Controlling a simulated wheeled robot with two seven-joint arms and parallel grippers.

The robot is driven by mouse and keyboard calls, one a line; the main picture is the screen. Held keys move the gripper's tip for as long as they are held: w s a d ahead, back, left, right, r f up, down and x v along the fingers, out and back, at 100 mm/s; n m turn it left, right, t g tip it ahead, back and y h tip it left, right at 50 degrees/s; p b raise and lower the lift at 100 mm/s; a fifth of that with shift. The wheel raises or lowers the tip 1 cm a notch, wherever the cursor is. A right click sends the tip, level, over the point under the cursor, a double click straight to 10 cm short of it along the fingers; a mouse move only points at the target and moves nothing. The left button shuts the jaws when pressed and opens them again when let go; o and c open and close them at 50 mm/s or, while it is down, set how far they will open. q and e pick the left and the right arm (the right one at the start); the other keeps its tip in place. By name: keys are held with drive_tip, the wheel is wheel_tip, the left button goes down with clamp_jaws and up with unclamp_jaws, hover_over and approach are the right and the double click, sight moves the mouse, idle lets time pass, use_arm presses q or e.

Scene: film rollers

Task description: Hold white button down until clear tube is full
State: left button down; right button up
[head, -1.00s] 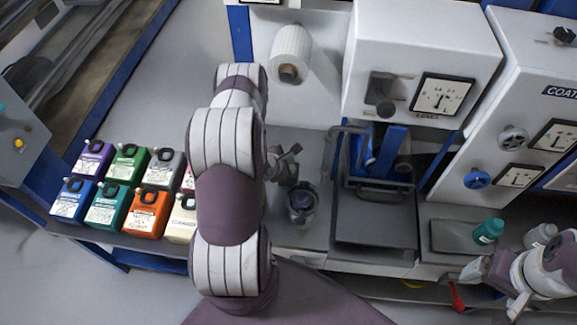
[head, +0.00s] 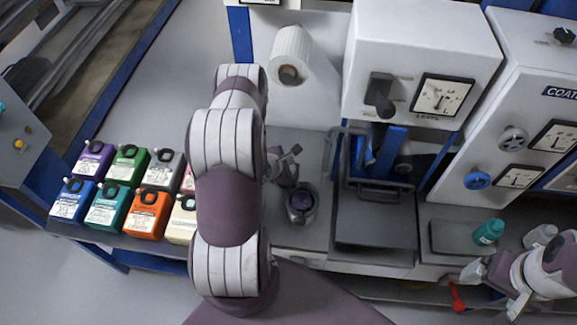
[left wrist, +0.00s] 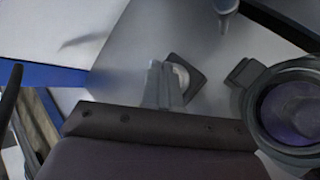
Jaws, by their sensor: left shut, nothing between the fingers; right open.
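My left gripper (head: 287,165) is shut and empty, pointing at the grey counter beside the round pot. In the left wrist view its closed fingertips (left wrist: 166,80) are over or against a dark square plate with a pale round piece, likely the white button (left wrist: 183,78). The fingers partly cover it, so I cannot tell whether it is pressed. A round dark pot (head: 301,218) with purple content stands just right of the gripper; it also shows in the left wrist view (left wrist: 248,105). I cannot make out the clear tube. My right gripper (head: 493,290) is open and empty at lower right.
Several coloured jugs (head: 146,222) stand at left. A white paper roll (head: 292,48) is mounted behind my left arm. A white machine (head: 425,35) with a lever and gauge stands right of the pot. A teal bottle (head: 488,232) and a red-handled thing (head: 457,298) lie near my right gripper.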

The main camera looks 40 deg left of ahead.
use_arm(q)
drive_tip(key=shift+f, duration=0.15)
idle(0.5)
drive_tip(key=shift+f+b, duration=0.3)
drive_tip(key=shift+b, duration=0.05)
drive_tip(key=shift+f+b, duration=0.4)
drive_tip(key=shift+f, duration=0.1)
idle(0.5)
idle(2.3)
drive_tip(key=shift+r+p, duration=0.8)
drive_tip(key=shift+r, duration=0.15)
wheel_tip(320, 180, up, 5)
drive_tip(key=p, duration=0.4)
